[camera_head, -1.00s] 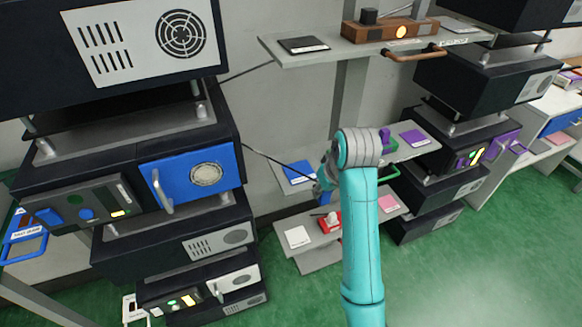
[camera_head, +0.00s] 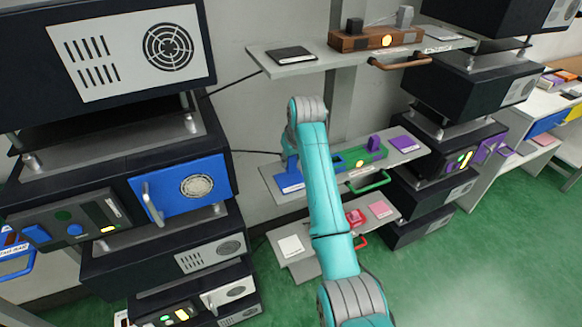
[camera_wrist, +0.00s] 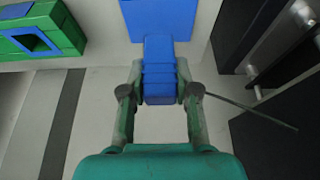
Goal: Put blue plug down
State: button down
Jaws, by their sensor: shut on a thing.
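The blue plug (camera_wrist: 159,70) is between the fingers of my gripper (camera_wrist: 160,92) in the wrist view, and the gripper is shut on it. Its far end meets the edge of a blue pad (camera_wrist: 194,18) in that view; I cannot tell whether they touch. In the head view, the blue pad (camera_head: 289,184) lies on the left end of the middle shelf. Part of the blue plug (camera_head: 291,164) shows just above it, left of my arm. My arm hides the gripper there.
A green fixture (camera_head: 362,158) with a blue-edged opening and a purple plug (camera_head: 374,144) stands on the middle shelf, right of my arm. A purple pad (camera_head: 409,144) is at that shelf's right end. Dark equipment racks (camera_head: 120,140) stand close on the left.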

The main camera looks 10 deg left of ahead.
aim_at(291, 167)
jog(key=shift+f, duration=1.6)
jog(key=shift+f, duration=0.1)
jog(key=c, duration=0.9)
grip_release()
jog(key=shift+o, duration=0.2)
